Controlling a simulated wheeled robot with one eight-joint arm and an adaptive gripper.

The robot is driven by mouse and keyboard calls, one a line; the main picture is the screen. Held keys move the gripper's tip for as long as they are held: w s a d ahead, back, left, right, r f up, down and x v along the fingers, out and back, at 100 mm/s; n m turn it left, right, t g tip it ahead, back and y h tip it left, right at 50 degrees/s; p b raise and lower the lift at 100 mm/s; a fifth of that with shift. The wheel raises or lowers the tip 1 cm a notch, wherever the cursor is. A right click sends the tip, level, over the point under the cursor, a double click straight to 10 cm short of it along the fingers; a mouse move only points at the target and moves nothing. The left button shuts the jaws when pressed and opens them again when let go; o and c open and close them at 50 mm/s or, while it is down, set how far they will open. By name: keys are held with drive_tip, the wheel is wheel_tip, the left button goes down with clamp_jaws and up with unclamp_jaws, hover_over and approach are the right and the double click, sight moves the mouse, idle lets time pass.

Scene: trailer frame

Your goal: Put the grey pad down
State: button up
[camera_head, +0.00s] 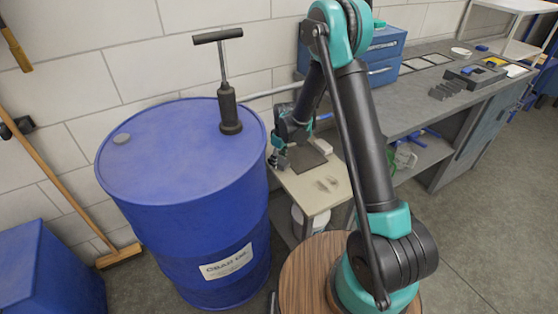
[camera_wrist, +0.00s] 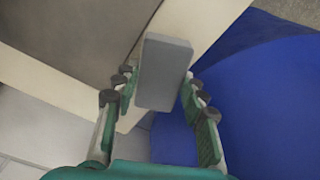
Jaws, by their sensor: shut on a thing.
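The grey pad (camera_wrist: 164,72), a small flat rectangular block, is between my gripper's (camera_wrist: 160,88) fingertips in the wrist view. My gripper is shut on it. Behind the pad are a dark square plate (camera_wrist: 75,40) and the cream edge of a small table (camera_wrist: 205,30). In the head view my gripper (camera_head: 279,160) is over the near left edge of the small table (camera_head: 312,198), beside the dark plate (camera_head: 303,157). The pad is hard to make out there. I cannot tell whether it touches the table.
A blue drum (camera_head: 165,165) with a black hand pump (camera_head: 228,105) stands close left of my gripper. A white block (camera_head: 322,145) is behind the plate. A grey workbench (camera_head: 415,110) with dark blocks (camera_head: 447,90) is at right.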

sight(282, 161)
drive_tip(key=shift+f, duration=0.55)
drive_tip(key=o, duration=1.3)
wheel_tip(282, 161, up, 13)
drive_tip(key=d, duration=0.1)
drive_tip(key=s+d+r+m, duration=0.3)
drive_tip(key=s+d+r, duration=0.25)
drive_tip(key=d, duration=0.35)
drive_tip(key=s+d+m+t, duration=0.1)
drive_tip(key=s+d+m, duration=0.1)
drive_tip(key=s+d, duration=0.3)
drive_tip(key=s+d+m+t, duration=0.1)
drive_tip(key=s+d+m, duration=0.2)
drive_tip(key=s, duration=0.6)
drive_tip(key=s+d+m+t+h, duration=0.1)
drive_tip(key=s+d+m, duration=0.2)
drive_tip(key=s+d, duration=0.5)
drive_tip(key=shift+f, duration=0.4)
drive_tip(key=shift+w, duration=0.1)
